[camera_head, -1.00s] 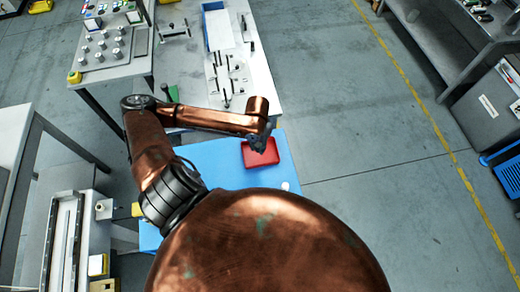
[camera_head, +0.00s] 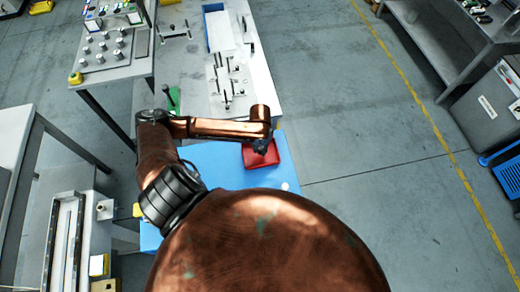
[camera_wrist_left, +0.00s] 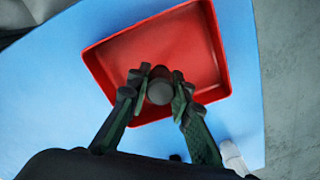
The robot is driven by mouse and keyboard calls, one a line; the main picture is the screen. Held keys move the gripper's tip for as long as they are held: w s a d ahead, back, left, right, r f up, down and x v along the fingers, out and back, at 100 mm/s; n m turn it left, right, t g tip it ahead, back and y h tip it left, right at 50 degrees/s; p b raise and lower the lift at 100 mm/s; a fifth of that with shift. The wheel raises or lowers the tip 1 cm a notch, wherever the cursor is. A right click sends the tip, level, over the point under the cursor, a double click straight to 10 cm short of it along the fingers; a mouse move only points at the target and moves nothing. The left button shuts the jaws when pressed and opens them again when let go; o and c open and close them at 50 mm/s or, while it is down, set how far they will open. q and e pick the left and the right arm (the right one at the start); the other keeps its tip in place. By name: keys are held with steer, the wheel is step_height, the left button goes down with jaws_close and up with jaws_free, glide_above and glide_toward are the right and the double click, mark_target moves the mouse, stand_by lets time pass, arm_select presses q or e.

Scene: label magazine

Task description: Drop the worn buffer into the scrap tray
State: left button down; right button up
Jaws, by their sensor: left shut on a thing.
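The red scrap tray (camera_head: 262,158) lies on the blue mat (camera_head: 215,165) in the head view. It also shows in the left wrist view (camera_wrist_left: 118,58), where it looks empty apart from what my gripper covers. My left gripper (camera_head: 260,146) is over the tray. In the left wrist view my left gripper (camera_wrist_left: 160,88) is shut on a small dark grey round piece, the worn buffer (camera_wrist_left: 160,92). The buffer is seen end-on between the fingertips, in front of the tray floor. The gap below it cannot be judged. My right gripper does not show.
A small white object (camera_wrist_left: 233,158) stands on the blue mat beside the tray. A bench with a white plate and fixtures (camera_head: 230,70) stands behind the mat. A grey console with several knobs (camera_head: 105,50) is at the upper left.

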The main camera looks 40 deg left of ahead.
mark_target(260, 148)
arm_select(q)
steer(key=shift+f, duration=0.5)
steer(key=c, duration=1.7)
jaws_free()
steer(key=shift+c, duration=0.2)
step_height(260, 148, up, 13)
steer(key=shift+r+b, duration=0.15)
steer(key=shift+b, duration=0.15)
